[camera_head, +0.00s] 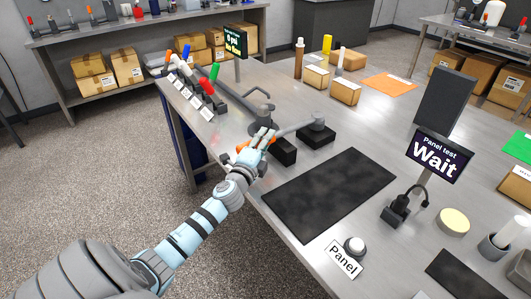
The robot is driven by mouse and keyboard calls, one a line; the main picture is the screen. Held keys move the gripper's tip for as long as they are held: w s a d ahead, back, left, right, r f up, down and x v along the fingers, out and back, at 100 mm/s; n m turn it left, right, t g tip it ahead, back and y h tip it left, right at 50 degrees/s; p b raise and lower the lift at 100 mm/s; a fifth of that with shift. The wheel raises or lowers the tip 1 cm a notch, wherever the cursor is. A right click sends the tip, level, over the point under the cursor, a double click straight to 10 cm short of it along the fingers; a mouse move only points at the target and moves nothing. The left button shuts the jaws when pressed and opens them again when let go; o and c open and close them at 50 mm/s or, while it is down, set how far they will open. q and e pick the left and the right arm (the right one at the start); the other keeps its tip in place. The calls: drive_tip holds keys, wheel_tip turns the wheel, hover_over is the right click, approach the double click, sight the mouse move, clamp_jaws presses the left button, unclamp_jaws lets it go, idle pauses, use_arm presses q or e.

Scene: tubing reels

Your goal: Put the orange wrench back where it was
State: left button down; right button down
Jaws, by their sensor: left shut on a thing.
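My left arm reaches in from the lower left, and my left gripper (260,138) is at the near edge of the metal table. It is shut on the orange wrench (241,147), of which only small orange parts show around the fingers. The rest of the wrench is hidden by the gripper. Black blocks (282,152) sit on the table just beside the gripper. My right gripper is not in view.
A dark mat (329,192) lies right of the gripper. A "Panel test Wait" sign (437,156) and a white button (354,246) stand farther right. Valves with red and green handles (207,86) are at the left. Small boxes (345,91) stand behind.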

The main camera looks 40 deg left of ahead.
use_arm(q)
drive_tip(key=shift+f, duration=0.65)
drive_tip(key=shift+r, duration=0.15)
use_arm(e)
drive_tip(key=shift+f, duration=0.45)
use_arm(q)
drive_tip(key=c, duration=1.3)
unclamp_jaws()
drive_tip(key=shift+s, duration=0.1)
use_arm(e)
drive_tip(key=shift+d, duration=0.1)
use_arm(q)
drive_tip(key=shift+s+d, duration=0.15)
drive_tip(key=shift+s, duration=0.15)
drive_tip(key=b+v, duration=0.1)
drive_tip(key=v, duration=1)
drive_tip(key=shift+s, duration=0.2)
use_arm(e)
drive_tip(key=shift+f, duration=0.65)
